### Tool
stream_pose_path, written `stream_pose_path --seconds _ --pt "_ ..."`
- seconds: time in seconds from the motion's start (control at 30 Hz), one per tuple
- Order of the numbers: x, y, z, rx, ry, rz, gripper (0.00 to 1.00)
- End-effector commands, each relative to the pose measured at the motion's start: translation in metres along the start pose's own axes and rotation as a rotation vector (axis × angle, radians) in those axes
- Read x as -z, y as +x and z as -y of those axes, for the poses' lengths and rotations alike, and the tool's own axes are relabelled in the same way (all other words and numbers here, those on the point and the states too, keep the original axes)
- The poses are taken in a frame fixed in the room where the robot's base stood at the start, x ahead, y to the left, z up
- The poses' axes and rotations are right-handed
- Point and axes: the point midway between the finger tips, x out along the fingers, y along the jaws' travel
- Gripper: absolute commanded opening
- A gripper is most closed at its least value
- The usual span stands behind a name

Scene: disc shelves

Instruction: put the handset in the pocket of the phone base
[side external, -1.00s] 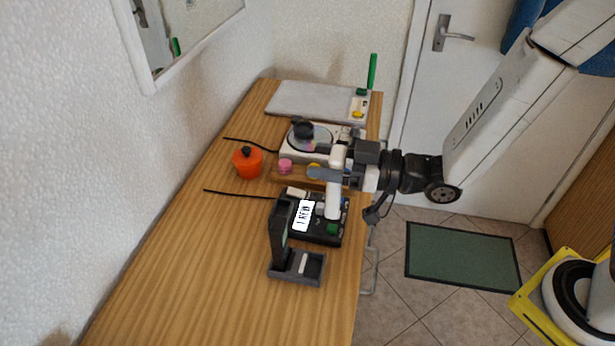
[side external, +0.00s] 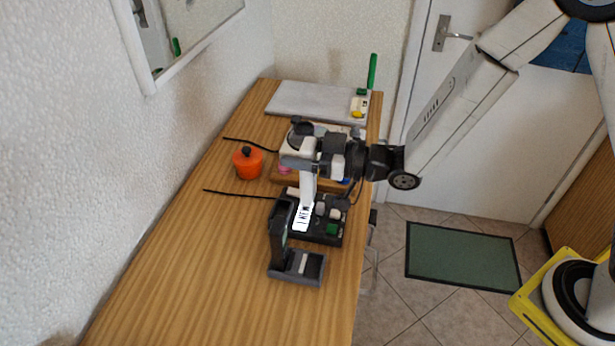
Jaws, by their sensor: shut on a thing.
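My gripper (side external: 310,168) is over the table, above and behind the black box. It is shut on a slim, pale, upright piece (side external: 308,187), which looks like the handset; the grip itself is partly hidden by the gripper body. A dark grey stand (side external: 283,262), apparently the phone base, has a tall upright back and a low front tray. It stands in front of the gripper and handset, apart from my gripper. The inside of its pocket is not clear.
An orange pot (side external: 248,162) is at the left. A turntable and a wooden block are near the gripper. Two black cables cross the table. The left front tabletop is clear.

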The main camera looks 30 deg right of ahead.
Motion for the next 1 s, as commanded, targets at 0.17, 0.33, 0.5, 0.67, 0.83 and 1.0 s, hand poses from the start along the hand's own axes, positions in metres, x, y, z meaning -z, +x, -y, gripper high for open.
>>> stream_pose_path --seconds 0.17,0.33,0.5,0.67,0.83,1.0 --pt "-0.013 0.025 -0.010 0.001 0.001 0.000 0.00" --pt "-0.031 0.037 -0.015 0.000 0.001 0.001 0.00" --pt "-0.048 0.050 -0.020 0.001 0.001 0.001 0.00" --pt "-0.059 0.060 -0.024 0.001 0.000 0.000 0.00" --pt "-0.064 0.064 -0.026 0.001 0.000 -0.001 0.00" --pt "-0.064 0.064 -0.026 0.001 0.000 -0.001 0.00"
